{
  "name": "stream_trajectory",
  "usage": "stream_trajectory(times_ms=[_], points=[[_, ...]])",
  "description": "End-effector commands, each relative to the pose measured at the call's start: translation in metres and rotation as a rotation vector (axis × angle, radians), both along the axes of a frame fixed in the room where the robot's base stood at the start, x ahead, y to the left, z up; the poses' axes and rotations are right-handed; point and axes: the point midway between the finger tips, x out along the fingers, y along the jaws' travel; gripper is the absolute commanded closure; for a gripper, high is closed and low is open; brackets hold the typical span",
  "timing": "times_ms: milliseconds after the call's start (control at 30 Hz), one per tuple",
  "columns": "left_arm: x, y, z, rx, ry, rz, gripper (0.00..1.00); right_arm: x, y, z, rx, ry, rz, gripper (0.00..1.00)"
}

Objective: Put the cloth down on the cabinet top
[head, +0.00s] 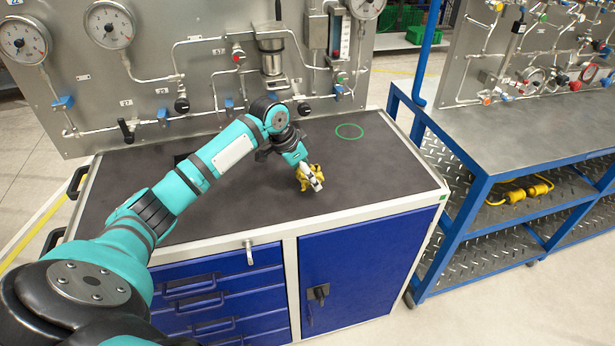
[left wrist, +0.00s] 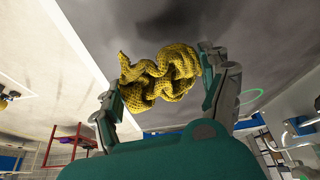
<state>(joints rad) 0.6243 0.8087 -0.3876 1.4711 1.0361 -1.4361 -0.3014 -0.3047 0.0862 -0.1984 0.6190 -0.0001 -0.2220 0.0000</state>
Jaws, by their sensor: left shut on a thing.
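A crumpled yellow cloth (left wrist: 160,75) is held between the fingers of my left gripper (left wrist: 162,88) in the left wrist view. In the head view the cloth (head: 302,171) shows as a small yellow patch at my left gripper (head: 310,179), partly hidden by the fingers. The gripper is over the dark cabinet top (head: 250,196), right of its middle. I cannot tell whether the cloth touches the surface. The cabinet has blue drawers and a blue door below. My right gripper is in neither view.
A green ring (head: 349,131) is marked on the cabinet top behind the gripper. A grey gauge panel (head: 150,75) with pipes and valves stands along the back edge. A blue-framed bench (head: 530,135) stands to the right. The top's right part is clear.

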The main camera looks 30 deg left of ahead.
Motion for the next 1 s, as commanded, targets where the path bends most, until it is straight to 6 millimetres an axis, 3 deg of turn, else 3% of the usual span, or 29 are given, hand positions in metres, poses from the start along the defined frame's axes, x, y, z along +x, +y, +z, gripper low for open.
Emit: stream_trajectory(times_ms=[167,433,800,833,1000], points=[[0.01,0.004,-0.003,-0.001,0.003,-0.001,0.35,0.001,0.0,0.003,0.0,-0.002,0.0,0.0],[0.01,0.004,-0.034,0.001,0.003,0.0,0.35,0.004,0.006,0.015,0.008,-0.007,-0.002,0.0],[0.009,0.004,-0.04,0.001,0.002,-0.001,0.35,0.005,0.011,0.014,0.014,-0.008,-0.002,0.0],[0.01,0.004,-0.039,0.001,0.002,-0.001,0.19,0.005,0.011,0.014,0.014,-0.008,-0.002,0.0],[0.01,0.004,-0.039,0.001,0.002,-0.001,0.0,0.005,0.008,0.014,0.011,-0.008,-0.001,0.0]])
